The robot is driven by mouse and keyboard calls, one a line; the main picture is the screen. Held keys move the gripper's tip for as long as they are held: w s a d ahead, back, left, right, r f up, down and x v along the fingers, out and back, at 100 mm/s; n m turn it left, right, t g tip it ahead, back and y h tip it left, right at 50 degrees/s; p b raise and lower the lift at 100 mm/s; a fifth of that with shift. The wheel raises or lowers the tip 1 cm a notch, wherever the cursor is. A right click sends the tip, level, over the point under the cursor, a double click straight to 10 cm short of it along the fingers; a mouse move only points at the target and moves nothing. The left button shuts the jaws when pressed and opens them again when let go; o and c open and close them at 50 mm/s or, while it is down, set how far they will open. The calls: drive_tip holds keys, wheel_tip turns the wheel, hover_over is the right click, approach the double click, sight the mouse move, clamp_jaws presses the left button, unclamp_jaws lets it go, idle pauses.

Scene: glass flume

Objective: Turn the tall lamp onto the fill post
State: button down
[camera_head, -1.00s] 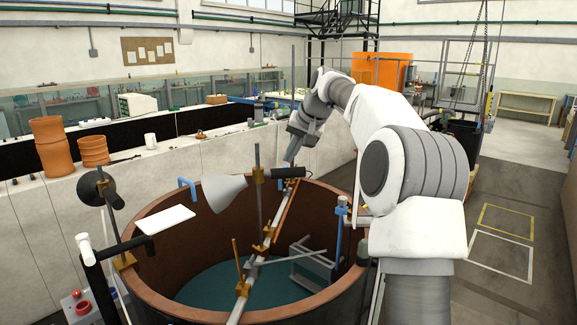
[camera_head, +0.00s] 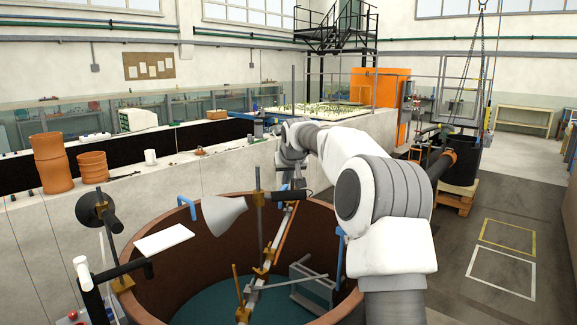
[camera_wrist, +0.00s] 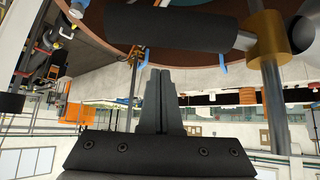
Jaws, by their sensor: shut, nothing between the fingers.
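A lamp with a pale grey cone shade (camera_head: 222,214) sits on a tall thin post (camera_head: 257,205) above the round brown tank (camera_head: 130,225). Its black handle (camera_head: 292,196) points right from a brass clamp. In the wrist view the black handle (camera_wrist: 170,28), brass clamp (camera_wrist: 262,38) and post (camera_wrist: 273,95) are close by. My gripper (camera_wrist: 166,72) is shut and empty, its fingertips near the handle with no hold on it. In the head view my wrist is just behind the handle. A short brass rod (camera_head: 238,280) stands on the tank's crossbar; I cannot tell which post is the fill post.
A round black lamp-like head (camera_head: 95,207) stands at the tank's left rim, near a white board (camera_head: 164,240). Blue hooks (camera_head: 186,207) are on the rim. Clay pots (camera_head: 52,162) stand on the wall behind.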

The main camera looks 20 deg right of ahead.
sight(289, 191)
drive_tip(key=shift+s+a+f, duration=0.1)
drive_tip(key=shift+s+a, duration=0.05)
drive_tip(key=shift+s, duration=0.9)
drive_tip(key=shift+s+a+f, duration=0.1)
drive_tip(key=shift+s+a, duration=0.05)
drive_tip(key=shift+s, duration=0.85)
drive_tip(key=shift+s+a+f+m+b, duration=0.15)
drive_tip(key=shift+s+f+m+b, duration=0.2)
drive_tip(key=shift+b, duration=0.45)
drive_tip(key=shift+s+r+h+b, duration=0.15)
drive_tip(key=shift+s+h+b, duration=0.25)
drive_tip(key=shift+r+m, duration=0.1)
drive_tip(key=shift+m, duration=0.15)
drive_tip(key=shift+s, duration=0.1)
